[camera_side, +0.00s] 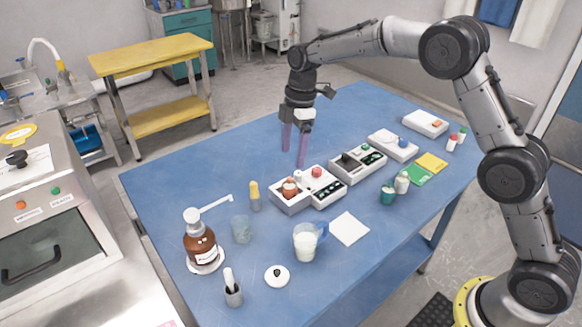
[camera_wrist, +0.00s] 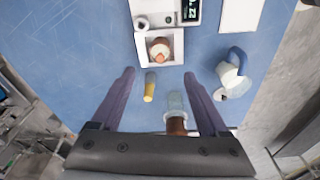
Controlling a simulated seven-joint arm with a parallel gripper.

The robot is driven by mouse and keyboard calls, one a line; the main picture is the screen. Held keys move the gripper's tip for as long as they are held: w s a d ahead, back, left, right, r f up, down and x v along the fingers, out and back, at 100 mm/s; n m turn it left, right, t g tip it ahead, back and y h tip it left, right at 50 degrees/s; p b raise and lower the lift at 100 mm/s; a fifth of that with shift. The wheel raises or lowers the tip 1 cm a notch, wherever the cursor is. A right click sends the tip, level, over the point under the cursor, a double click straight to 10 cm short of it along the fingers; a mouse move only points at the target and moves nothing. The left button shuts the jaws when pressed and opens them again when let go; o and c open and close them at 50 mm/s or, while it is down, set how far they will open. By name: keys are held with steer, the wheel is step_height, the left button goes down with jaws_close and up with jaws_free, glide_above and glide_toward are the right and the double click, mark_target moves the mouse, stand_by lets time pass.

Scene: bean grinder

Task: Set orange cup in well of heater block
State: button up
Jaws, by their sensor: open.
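The orange cup (camera_side: 290,187) sits in the square well of the white heater block (camera_side: 283,207), near the middle of the blue table. In the wrist view the orange cup (camera_wrist: 160,49) is inside the white walls of the heater block (camera_wrist: 143,60) and looks roughly upright. Whether it rests fully on the well floor is hidden. My gripper (camera_side: 294,148) has two purple fingers, open and empty, above the table behind the block in the side view. In the wrist view my gripper (camera_wrist: 158,74) has its fingers spread apart, with the cup beyond the tips.
A glass beaker (camera_side: 241,229), a brown pump bottle (camera_side: 200,246) and a milk jug (camera_side: 306,243) stand nearer the front. White devices (camera_side: 357,164) extend rightward. The table's back left is clear.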

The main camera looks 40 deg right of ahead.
steer(key=shift+s+d+r, duration=0.1)
steer(key=shift+d+r, duration=0.1)
steer(key=shift+r, duration=1.55)
steer(key=s+d+r+m+t, duration=0.1)
steer(key=s+d+r+m, duration=0.1)
steer(key=s+r+m, duration=0.5)
steer(key=s+d+r+m+t, duration=0.15)
steer(key=s+r, duration=0.25)
steer(key=s, duration=0.6)
steer(key=s+d+f+m+t, duration=0.1)
steer(key=s+m, duration=0.1)
steer(key=s, duration=0.4)
steer(key=s+d+f+m+t+h, duration=0.1)
steer(key=s+m, duration=0.2)
steer(key=s, duration=0.3)
steer(key=s+d+f+m+t, duration=0.1)
steer(key=s+f+m, duration=0.1)
steer(key=s, duration=0.5)
steer(key=shift+s, duration=0.1)
steer(key=shift+c, duration=0.3)
